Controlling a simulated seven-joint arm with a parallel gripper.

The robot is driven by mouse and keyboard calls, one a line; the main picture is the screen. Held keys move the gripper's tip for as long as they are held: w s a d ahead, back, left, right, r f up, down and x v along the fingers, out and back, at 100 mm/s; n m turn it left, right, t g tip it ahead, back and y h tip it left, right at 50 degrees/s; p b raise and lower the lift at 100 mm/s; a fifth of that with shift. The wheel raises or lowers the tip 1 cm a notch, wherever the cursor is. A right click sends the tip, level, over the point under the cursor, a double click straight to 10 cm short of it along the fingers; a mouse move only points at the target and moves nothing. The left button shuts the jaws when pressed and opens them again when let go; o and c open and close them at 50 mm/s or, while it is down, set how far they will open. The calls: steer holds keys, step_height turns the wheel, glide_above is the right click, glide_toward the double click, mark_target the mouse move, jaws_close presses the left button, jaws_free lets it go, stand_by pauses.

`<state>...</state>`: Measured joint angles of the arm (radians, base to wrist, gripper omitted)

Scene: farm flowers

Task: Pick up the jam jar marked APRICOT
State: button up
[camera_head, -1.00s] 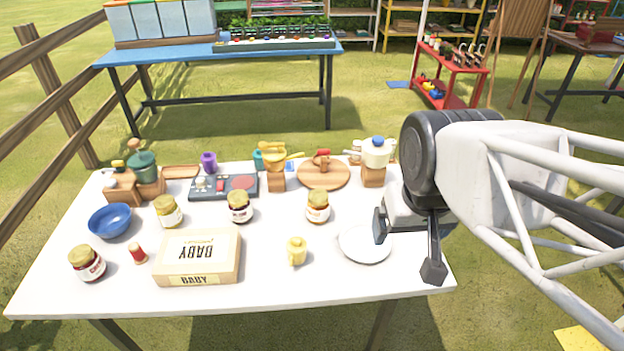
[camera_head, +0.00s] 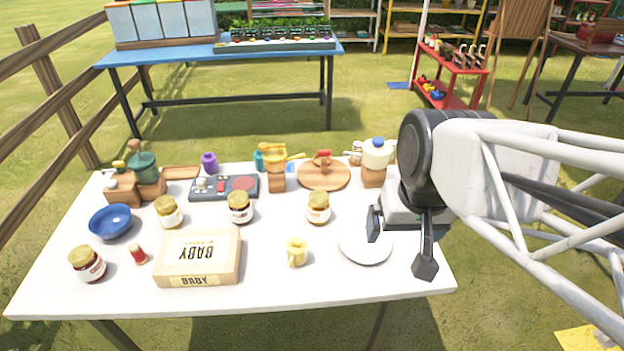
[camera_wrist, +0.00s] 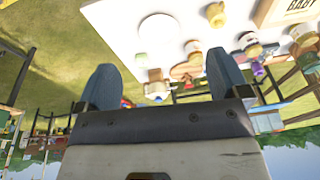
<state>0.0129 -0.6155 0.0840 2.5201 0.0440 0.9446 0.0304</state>
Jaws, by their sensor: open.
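Several gold-lidded jam jars stand upright on the white table (camera_head: 330,280); their label words are too small to read. One with an orange-and-white label (camera_head: 318,212) stands right of centre, in front of the round wooden board. A dark-filled jar (camera_head: 239,211) is left of it, a pale-labelled jar (camera_head: 169,213) is further left, and a red-labelled jar (camera_head: 88,266) is at the front left. My gripper (camera_head: 400,245) is open and empty above the table's right side, by the white plate, apart from every jar. Its two fingers also show in the wrist view (camera_wrist: 161,80).
A white plate (camera_head: 365,248) lies partly under my gripper. A yellow mug (camera_head: 297,252) and a BABY box (camera_head: 198,263) are at the front. A blue bowl (camera_head: 110,222) is left. The round board (camera_head: 341,177) and a wooden-based blender (camera_head: 374,165) stand behind.

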steer(key=w+a+f+m+g+y, duration=0.1)
steer(key=w+a+f+m+y, duration=0.4)
steer(key=w, duration=0.3)
steer(key=m+t+y, duration=0.5)
steer(key=m+t, duration=0.2)
steer(key=m, duration=1.3)
glide_toward(320, 197)
steer(key=x, duration=0.3)
steer(key=shift+d, duration=0.1)
steer(key=shift+x, duration=1.25)
steer(key=shift+x, duration=2.6)
